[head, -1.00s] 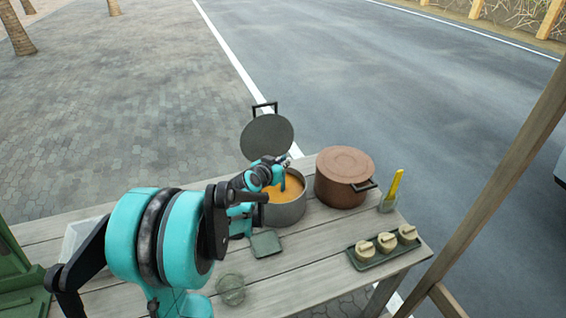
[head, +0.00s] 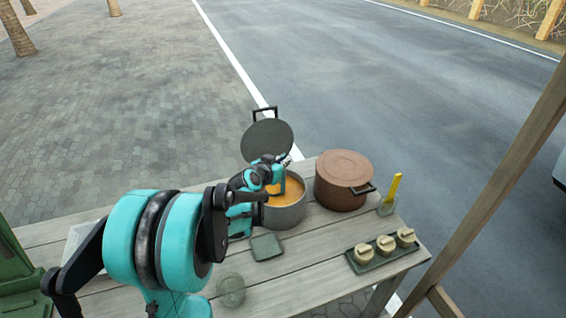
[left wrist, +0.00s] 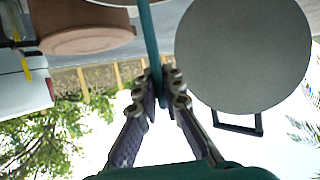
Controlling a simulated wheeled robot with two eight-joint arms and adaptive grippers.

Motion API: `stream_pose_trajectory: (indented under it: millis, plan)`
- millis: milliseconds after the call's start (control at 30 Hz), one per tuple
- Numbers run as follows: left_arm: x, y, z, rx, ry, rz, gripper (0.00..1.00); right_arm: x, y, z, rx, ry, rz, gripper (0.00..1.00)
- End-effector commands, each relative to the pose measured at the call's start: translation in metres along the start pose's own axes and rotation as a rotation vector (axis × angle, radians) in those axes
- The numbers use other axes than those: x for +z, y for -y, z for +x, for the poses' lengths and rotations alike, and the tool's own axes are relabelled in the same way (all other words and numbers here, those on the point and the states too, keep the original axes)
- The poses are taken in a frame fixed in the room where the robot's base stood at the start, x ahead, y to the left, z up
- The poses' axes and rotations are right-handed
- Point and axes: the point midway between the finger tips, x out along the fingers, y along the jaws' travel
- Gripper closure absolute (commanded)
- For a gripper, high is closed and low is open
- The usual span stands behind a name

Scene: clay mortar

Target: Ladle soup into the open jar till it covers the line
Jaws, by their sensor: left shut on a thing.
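A grey pot (head: 288,214) of orange soup (head: 292,191) stands open on the table, its round dark lid (head: 267,138) upright behind it. My left gripper (head: 284,162) is over the pot. In the left wrist view, my left gripper (left wrist: 161,88) is shut on a thin teal handle (left wrist: 150,40), apparently the ladle's. The ladle's bowl cannot be made out. A clear open jar (head: 231,291) stands near the table's front edge, left of the pot; its line is too small to see. My right gripper is not in view.
A lidded brown pot (head: 343,182) stands right of the soup pot. A yellow-handled utensil (head: 395,188) stands in a clear container (head: 386,208). A dark green tray (head: 366,267) holds three cream-coloured pieces. A small green square (head: 267,246) lies before the soup pot.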

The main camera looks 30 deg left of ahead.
Motion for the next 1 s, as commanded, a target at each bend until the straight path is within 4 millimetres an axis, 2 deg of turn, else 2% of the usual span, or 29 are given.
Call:
stream_pose_trajectory:
  millis: [1000]
  plan:
    - [-0.072, 0.000, -0.030, 0.000, 0.000, 0.000, 1.00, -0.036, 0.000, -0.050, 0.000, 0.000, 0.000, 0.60]
